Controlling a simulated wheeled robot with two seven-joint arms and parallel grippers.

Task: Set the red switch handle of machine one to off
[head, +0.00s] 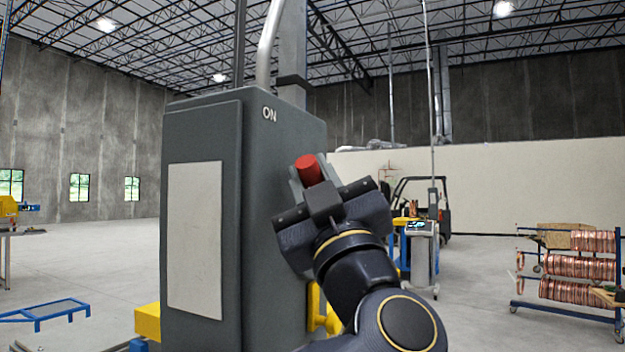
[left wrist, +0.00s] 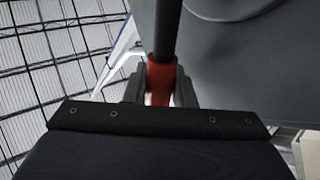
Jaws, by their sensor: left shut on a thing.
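The machine's grey switch box (head: 285,135) stands in the middle of the head view, with the word ON near the top of its side. The red switch handle (head: 308,170) sticks out beside that side, below the ON mark. My left gripper (head: 309,182) is shut on the red handle, and its body hides the lower part of the side. In the left wrist view the red handle (left wrist: 161,78) lies between the two fingers (left wrist: 160,92), with a dark rod running up from it. My right gripper is not in view.
A rack of copper coils (head: 578,267) stands at the right. A grey pedestal with a screen (head: 421,250) and a forklift (head: 443,205) are behind my arm. A blue frame (head: 45,311) lies low at the left. Open floor (head: 100,255) lies left of the box.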

